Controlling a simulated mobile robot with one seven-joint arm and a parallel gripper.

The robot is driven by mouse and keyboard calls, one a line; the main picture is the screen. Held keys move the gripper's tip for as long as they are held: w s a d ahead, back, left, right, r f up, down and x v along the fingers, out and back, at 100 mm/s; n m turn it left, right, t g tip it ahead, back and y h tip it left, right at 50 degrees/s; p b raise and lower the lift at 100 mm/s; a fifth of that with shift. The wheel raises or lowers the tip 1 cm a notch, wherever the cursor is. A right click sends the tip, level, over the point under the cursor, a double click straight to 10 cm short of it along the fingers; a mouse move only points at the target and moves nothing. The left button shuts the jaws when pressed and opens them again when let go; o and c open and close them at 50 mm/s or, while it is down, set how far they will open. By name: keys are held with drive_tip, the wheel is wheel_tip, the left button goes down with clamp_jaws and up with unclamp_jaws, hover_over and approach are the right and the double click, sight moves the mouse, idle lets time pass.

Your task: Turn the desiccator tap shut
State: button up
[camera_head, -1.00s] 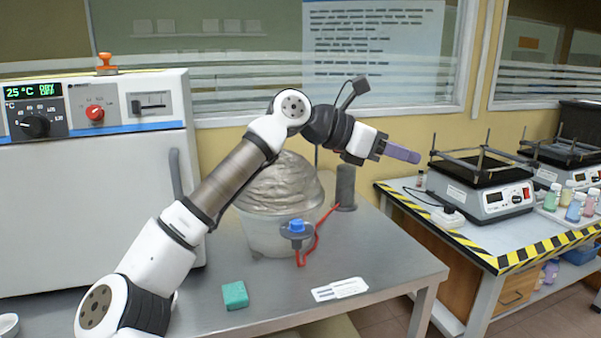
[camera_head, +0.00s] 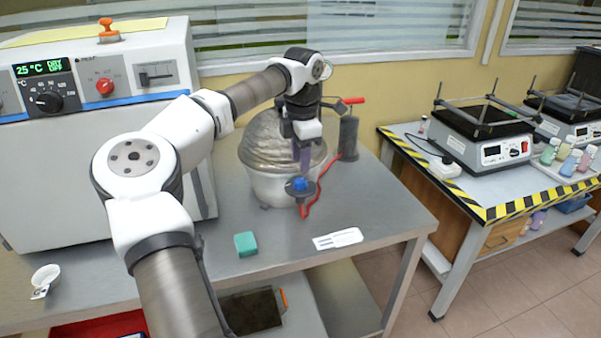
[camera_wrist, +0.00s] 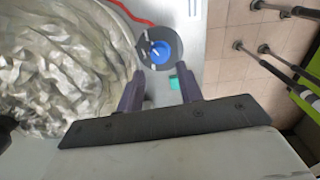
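The desiccator (camera_head: 275,181) is a rounded vessel with a crumpled silvery dome, standing on the steel bench. Its tap has a blue knob (camera_head: 300,184) on a dark round body at the vessel's front right, with a red hose attached. In the wrist view the blue knob (camera_wrist: 160,51) lies beyond the fingertips, roughly between them. My gripper (camera_head: 303,172) points down just above the knob in the head view. In the wrist view its two purple fingers (camera_wrist: 160,85) are apart with nothing between them. I cannot tell the exact height gap to the knob.
The red hose (camera_head: 322,185) runs to a dark upright pump (camera_head: 348,137) behind right. A teal block (camera_head: 246,244) and a white card (camera_head: 338,239) lie on the bench (camera_head: 385,215). A white oven (camera_head: 95,150) stands at left. The front of the bench is mostly clear.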

sight(301, 180)
wheel_tip(301, 180, down, 6)
drive_tip(key=shift+w+r+p, duration=0.1)
drive_tip(key=shift+w+p, duration=0.05)
drive_tip(key=shift+p, duration=0.3)
drive_tip(key=shift+c, duration=0.5)
drive_tip(key=c, duration=0.6)
drive_tip(key=shift+n, duration=0.3)
drive_tip(key=n+b, duration=0.1)
drive_tip(key=n, duration=0.4)
drive_tip(key=shift+n+b, duration=0.3)
drive_tip(key=n, duration=0.5)
drive_tip(key=shift+b, duration=0.4)
drive_tip(key=shift+n, duration=0.4)
drive_tip(key=shift+r, duration=0.1)
